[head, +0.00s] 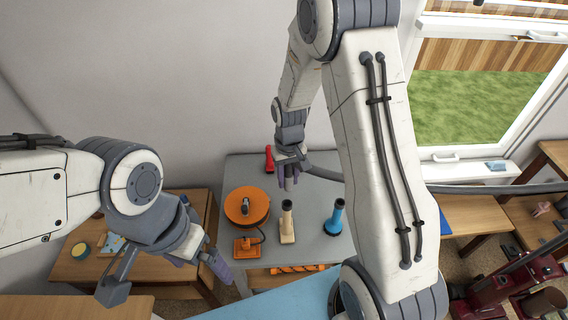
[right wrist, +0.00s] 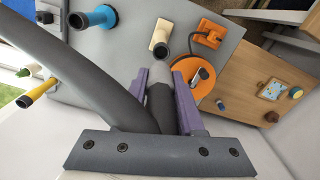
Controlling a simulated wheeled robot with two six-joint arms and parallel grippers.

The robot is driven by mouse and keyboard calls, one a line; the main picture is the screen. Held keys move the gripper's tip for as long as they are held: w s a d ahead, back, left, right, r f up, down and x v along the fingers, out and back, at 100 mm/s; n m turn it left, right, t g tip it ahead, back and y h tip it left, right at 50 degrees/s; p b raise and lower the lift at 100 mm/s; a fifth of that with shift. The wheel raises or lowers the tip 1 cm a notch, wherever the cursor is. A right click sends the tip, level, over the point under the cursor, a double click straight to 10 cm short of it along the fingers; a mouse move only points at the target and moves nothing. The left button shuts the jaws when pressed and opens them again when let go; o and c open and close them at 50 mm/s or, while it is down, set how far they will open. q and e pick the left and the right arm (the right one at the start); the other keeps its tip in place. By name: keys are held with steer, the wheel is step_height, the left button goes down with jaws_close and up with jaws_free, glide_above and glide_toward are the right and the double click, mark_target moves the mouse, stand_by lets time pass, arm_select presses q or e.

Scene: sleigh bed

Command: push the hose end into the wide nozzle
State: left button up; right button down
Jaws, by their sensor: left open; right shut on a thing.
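My right gripper (head: 288,180) is shut on the dark grey hose end (right wrist: 160,104), which sits between its purple fingers in the right wrist view. The hose (head: 325,173) runs off to the right behind my arm. A beige nozzle (head: 287,222) with a broad base and dark open mouth stands on the grey table, in front of the hose end and apart from it; it also shows in the right wrist view (right wrist: 161,40). A blue nozzle (head: 335,217) stands to its right. I cannot tell for certain which is the wide nozzle. My left gripper (head: 218,266) is open and empty, left of the table.
An orange reel (head: 246,205) and orange block lie left of the beige nozzle. A red piece (head: 269,158) is at the table's back. A yellow piece (right wrist: 38,93) shows in the right wrist view. A wooden table (head: 75,268) is at left, a window at right.

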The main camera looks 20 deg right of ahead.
steer(key=shift+a, duration=0.15)
steer(key=shift+f+b, duration=2.15)
steer(key=shift+f, duration=0.8)
steer(key=shift+f, duration=0.15)
steer(key=shift+f, duration=0.35)
steer(key=shift+f, duration=1)
stand_by(0.9)
steer(key=shift+c, duration=2.3)
jaws_free()
